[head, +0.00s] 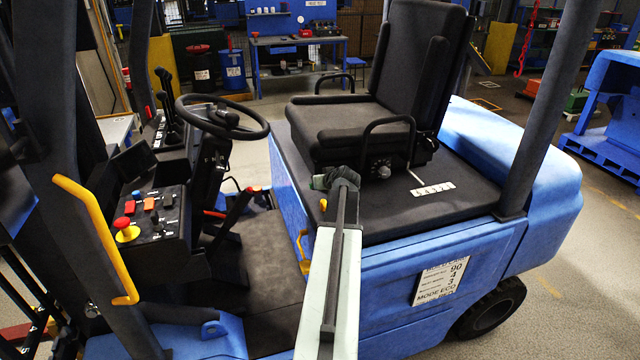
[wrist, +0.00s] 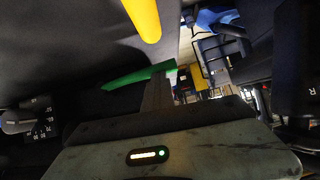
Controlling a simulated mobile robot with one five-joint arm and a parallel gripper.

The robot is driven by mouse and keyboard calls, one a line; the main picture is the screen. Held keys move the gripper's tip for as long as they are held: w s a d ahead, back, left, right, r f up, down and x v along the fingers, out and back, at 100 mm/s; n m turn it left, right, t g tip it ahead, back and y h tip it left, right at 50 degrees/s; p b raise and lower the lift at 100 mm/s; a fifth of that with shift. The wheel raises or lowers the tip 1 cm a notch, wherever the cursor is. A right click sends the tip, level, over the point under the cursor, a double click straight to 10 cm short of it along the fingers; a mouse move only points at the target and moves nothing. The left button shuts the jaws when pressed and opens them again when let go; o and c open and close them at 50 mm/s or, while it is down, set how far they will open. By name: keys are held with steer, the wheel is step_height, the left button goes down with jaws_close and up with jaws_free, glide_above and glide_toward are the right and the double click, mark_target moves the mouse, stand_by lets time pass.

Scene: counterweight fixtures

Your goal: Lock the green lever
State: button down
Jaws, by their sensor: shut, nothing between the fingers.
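The green lever (wrist: 138,76) is a flat green bar in the wrist view, slanting across the picture above my gripper (wrist: 158,88). Its right end is right at my fingertips; I cannot tell whether they touch. My gripper is shut with nothing between its fingers. In the head view my gripper (head: 342,180) is at the near side of the black seat (head: 345,125), low by its base. There my gripper and arm hide most of the lever's area, and I cannot make the lever out clearly. The lever's lock state cannot be told.
A yellow bar (wrist: 145,16) hangs close above the lever in the wrist view. A numbered dial (wrist: 18,122) is at the left. In the head view the armrest (head: 388,128), steering wheel (head: 222,116), button console (head: 145,220) and yellow grab handle (head: 98,235) surround the floor space.

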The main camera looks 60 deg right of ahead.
steer(key=w+r+p+v, duration=0.1)
steer(key=r+p+v, duration=0.1)
steer(key=p+v, duration=0.7)
steer(key=v, duration=0.3)
steer(key=shift+r, duration=0.4)
steer(key=shift+d, duration=0.1)
